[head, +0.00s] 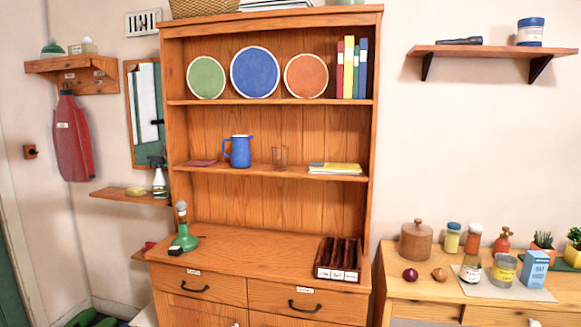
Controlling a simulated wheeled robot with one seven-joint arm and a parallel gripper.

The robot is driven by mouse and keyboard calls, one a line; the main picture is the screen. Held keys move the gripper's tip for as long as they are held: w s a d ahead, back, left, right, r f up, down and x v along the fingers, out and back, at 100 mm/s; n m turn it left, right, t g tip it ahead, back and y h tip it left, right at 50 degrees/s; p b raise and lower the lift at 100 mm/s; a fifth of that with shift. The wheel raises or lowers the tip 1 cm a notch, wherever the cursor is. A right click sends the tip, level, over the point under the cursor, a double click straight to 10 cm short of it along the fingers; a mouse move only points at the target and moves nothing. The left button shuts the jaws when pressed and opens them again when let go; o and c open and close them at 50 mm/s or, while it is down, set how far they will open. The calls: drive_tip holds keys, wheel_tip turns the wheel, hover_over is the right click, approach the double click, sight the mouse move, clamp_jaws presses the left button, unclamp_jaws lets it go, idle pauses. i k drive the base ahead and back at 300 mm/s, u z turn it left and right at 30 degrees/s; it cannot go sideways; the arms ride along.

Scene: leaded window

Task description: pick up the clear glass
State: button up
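The clear glass (280,157) stands upright on the middle shelf (225,169) of the wooden hutch. It is see-through, so the wood behind it shows through. A blue jug (238,151) stands to its left and a flat stack of books or magazines (335,168) lies to its right, both apart from it. My gripper is not in view.
Plates (255,72) and upright books stand on the shelf above. The hutch counter (255,248) holds a green lamp (184,230) at left and a dark divided box (339,260) at right; its middle is clear. A cluttered sideboard (430,288) stands at right.

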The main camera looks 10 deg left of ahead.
sight(280, 154)
drive_tip(key=u, duration=1.4)
drive_tip(key=i, duration=2.15)
drive_tip(key=z, duration=0.4)
